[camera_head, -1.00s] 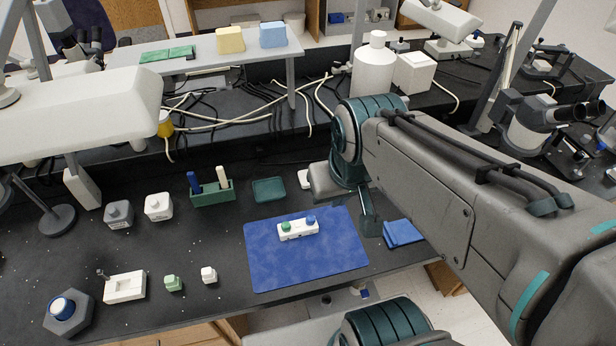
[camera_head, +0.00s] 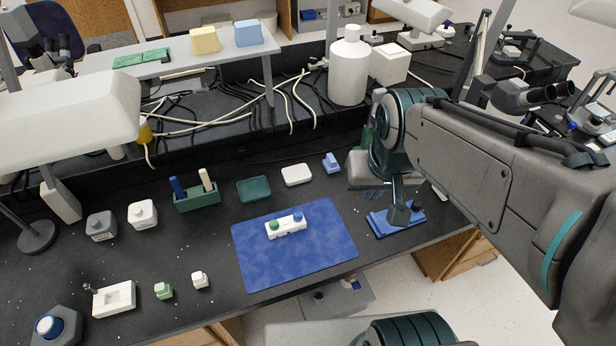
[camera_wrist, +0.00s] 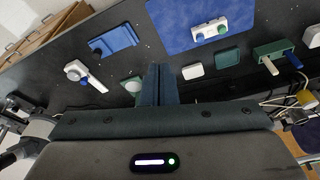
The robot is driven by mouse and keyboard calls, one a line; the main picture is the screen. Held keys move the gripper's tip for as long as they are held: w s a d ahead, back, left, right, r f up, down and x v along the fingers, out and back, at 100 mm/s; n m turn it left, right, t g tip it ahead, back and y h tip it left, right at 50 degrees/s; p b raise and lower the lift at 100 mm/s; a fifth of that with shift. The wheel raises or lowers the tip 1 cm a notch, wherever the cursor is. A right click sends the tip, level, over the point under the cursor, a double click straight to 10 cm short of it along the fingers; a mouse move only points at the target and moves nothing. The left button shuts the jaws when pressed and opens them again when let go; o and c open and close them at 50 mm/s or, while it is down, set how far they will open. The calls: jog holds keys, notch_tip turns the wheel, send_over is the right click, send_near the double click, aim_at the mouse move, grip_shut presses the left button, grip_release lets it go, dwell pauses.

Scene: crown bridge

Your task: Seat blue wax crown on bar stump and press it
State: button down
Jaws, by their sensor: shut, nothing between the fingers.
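A white bar block (camera_head: 287,229) lies on the blue mat (camera_head: 262,268). A green piece (camera_head: 274,225) sits at its left end and a blue crown-like piece (camera_head: 298,216) at its right end. I cannot tell from here how fully the blue piece is seated. The wrist view shows the same bar (camera_wrist: 209,29), with the blue piece (camera_wrist: 221,27) and the green piece (camera_wrist: 200,38).
Behind the mat are a dark green tray (camera_head: 255,189), a white pad (camera_head: 297,175), a small blue object (camera_head: 331,163) and a green rack (camera_head: 198,202) with two sticks. Small blocks and jars stand left. Cables and a white bottle (camera_head: 349,70) are at the back.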

jog(key=w+a+f+m+g+b, duration=0.1)
jog(key=w+a+f, duration=0.2)
jog(key=w+f, duration=0.15)
jog(key=w+a+f+m+g, duration=0.1)
jog(key=w+a+f, duration=0.25)
jog(key=w, duration=0.25)
jog(key=m+g, duration=0.1)
jog(key=m, duration=0.1)
send_over(298, 215)
notch_tip(298, 215, down, 13)
jog(key=shift+w+f+b, duration=0.1)
jog(key=shift+b, duration=0.3)
jog(key=shift+f+b, duration=2.05)
jog(key=shift+f, duration=1.05)
jog(key=shift+f+b, duration=0.3)
jog(key=shift+f, duration=0.05)
jog(key=shift+r, duration=0.15)
jog(key=shift+r+p, duration=1.05)
jog(key=shift+r, duration=0.35)
notch_tip(298, 215, up, 14)
jog(key=shift+f+b, duration=0.2)
jog(key=shift+b, duration=0.25)
